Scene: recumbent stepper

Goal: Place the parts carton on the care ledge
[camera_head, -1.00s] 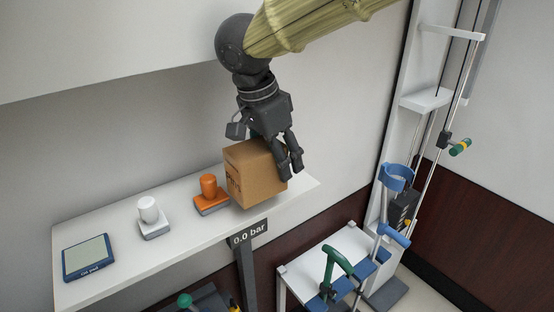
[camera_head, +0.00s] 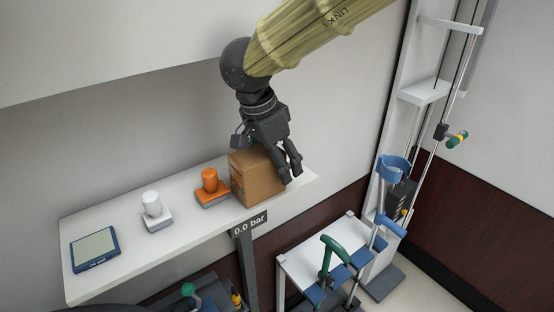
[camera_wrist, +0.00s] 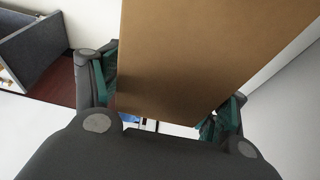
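The parts carton (camera_head: 258,180) is a brown cardboard box, upright at the right end of the white care ledge (camera_head: 130,258), right of an orange-topped item. Its underside is at or very near the ledge surface; I cannot tell whether it bears on it. My gripper (camera_head: 275,160) reaches down from above with its fingers on either side of the carton. In the wrist view the carton (camera_wrist: 200,60) fills the space between the green finger pads, which appear to press its sides. The far finger is partly hidden in the head view.
The orange-topped item (camera_head: 211,187), a white-topped item (camera_head: 155,212) and a blue-framed pad (camera_head: 95,249) stand along the ledge leftward. A white table (camera_head: 300,262) and blue-and-green-handled equipment are at lower right.

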